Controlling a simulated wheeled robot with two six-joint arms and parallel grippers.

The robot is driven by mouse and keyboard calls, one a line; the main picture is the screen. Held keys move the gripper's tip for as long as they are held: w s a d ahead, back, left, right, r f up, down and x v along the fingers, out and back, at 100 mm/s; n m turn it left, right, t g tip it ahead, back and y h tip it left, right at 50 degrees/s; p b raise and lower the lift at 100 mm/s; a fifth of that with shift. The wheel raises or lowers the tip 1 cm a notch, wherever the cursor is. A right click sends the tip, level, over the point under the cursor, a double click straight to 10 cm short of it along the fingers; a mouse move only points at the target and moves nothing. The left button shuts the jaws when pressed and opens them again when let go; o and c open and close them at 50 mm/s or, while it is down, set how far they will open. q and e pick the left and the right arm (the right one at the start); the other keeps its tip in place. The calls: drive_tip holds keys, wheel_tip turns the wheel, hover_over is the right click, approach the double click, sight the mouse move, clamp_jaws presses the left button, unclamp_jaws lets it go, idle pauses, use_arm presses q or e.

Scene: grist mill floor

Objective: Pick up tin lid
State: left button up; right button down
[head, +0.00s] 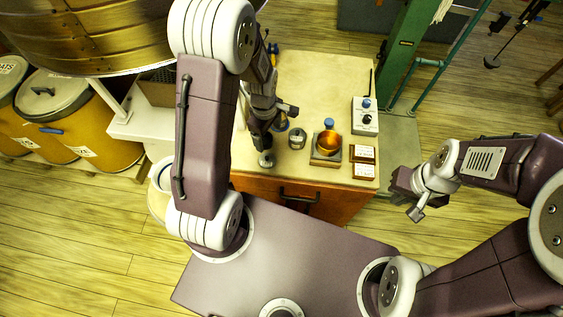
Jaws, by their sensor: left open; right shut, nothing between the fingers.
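A small round grey metal piece that looks like the tin lid (266,160) lies near the front left edge of the cream-topped bench (320,75). A small grey tin (297,138) stands to its right. My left gripper (272,133) is open above the bench, its lower finger just behind the lid. I cannot tell whether that finger touches the lid. My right gripper (408,207) is shut and empty, off the bench's right side over the floor.
A copper bowl (328,141) on a scale, a box with knobs (365,117) and two small labelled blocks (363,154) stand to the right. The back of the bench is mostly clear.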

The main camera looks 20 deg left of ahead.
use_arm(q)
drive_tip(key=b, duration=0.1)
hover_over(267, 157)
drive_tip(key=shift+g, duration=0.4)
wheel_tip(267, 157, down, 4)
drive_tip(key=shift+f, duration=0.15)
wheel_tip(267, 157, down, 3)
drive_tip(key=shift+r, duration=0.15)
drive_tip(key=shift+a+f, duration=0.1)
drive_tip(key=shift+f, duration=3)
drive_tip(key=c, duration=1.4)
